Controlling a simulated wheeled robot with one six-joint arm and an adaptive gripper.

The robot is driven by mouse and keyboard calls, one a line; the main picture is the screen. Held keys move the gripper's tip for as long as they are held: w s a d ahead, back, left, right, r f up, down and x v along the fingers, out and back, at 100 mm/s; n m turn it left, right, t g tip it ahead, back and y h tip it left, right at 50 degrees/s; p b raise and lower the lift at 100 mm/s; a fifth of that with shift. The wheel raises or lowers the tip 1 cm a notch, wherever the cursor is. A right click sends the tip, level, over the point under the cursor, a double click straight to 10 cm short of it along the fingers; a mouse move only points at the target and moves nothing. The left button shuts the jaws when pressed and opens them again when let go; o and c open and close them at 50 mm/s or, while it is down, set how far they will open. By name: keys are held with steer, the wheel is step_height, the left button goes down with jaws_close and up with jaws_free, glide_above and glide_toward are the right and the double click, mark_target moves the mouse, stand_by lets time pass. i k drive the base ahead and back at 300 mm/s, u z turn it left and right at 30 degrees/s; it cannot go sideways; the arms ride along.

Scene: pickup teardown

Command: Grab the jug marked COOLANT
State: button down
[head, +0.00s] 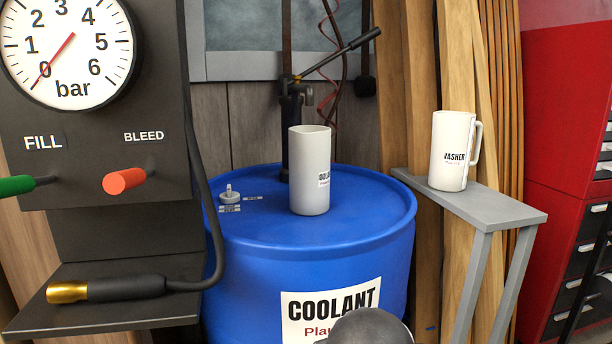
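A tall off-white jug (309,184) stands upright on top of the blue drum (255,222). Its label is turned to the right and partly cut off by its curve; I read "OOLA". No handle of it shows. The drum carries a white label (330,312) reading "COOLANT", its lower part hidden by a dark grey rounded shape at the bottom edge, which may be part of my arm. A second off-white jug (447,150), with its handle to the right and a label reading "WASHER" in part, stands on a grey stand. My gripper is not in view.
A gauge panel (90,220) with green and orange handles and a black hose fills the left. A small cap (229,194) lies on the drum top. The grey stand (490,212) and red cabinet (560,150) are right.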

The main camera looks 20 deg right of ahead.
mark_target(309, 147)
steer(key=u, duration=2.65)
steer(key=k, duration=0.8)
steer(key=z, duration=1.8)
